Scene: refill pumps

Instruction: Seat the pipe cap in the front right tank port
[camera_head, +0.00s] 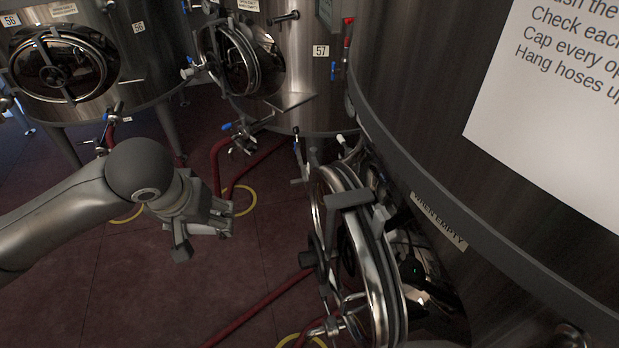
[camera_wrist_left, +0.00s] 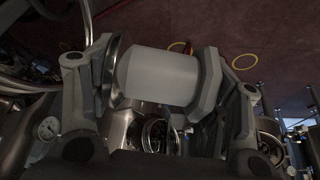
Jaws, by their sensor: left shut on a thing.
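My left gripper (camera_head: 216,222) reaches in from the left over the dark red floor. It is apart from the large tank (camera_head: 420,110) on the right. In the left wrist view its two fingers are shut on a pale grey cylindrical piece with a shiny metal rim at its left end, which I take for the pipe cap (camera_wrist_left: 158,78). The cap can hardly be made out in the head view. A small round metal fitting (camera_head: 572,336) shows at the lower right of the large tank; I cannot tell whether it is the front right port. My right gripper is not in view.
An open round manway door (camera_head: 362,255) juts from the large tank, to the right of my left gripper. Red hoses (camera_head: 258,306) and yellow rings (camera_head: 243,200) lie on the floor. Tanks 56 (camera_head: 150,60) and 57 (camera_head: 318,90) stand behind. Floor around the gripper is mostly clear.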

